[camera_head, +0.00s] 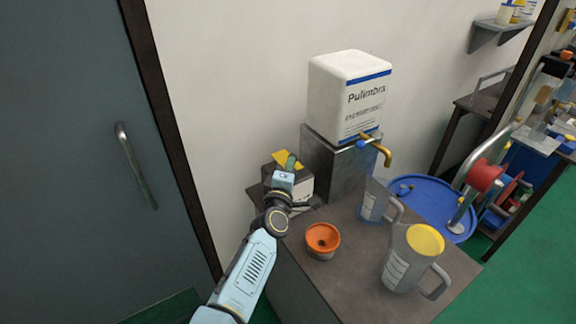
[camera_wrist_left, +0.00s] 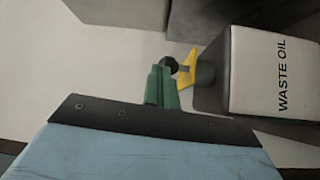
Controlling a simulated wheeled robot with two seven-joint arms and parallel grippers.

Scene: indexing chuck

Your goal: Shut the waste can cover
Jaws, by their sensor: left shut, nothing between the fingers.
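The waste can (camera_head: 300,187) is a small box with a dark top and a pale side, at the left rear of the bench against the wall. In the left wrist view its white label (camera_wrist_left: 280,75) reads "WASTE OIL". Its yellow cover (camera_head: 281,157) stands up, tilted, above the can top; it also shows edge-on in the left wrist view (camera_wrist_left: 188,67), beside a dark neck. My left gripper (camera_head: 291,160) is shut and empty, its green fingers (camera_wrist_left: 168,68) close beside the cover. I cannot tell whether they touch it. The arm partly hides the can in the head view.
A white "Pulimbra" container (camera_head: 350,95) with a brass tap stands on a metal stand (camera_head: 325,165) right of the can. An orange funnel cup (camera_head: 322,238) and two jugs (camera_head: 375,203) (camera_head: 410,262) stand on the bench (camera_head: 345,285). The front middle is bare.

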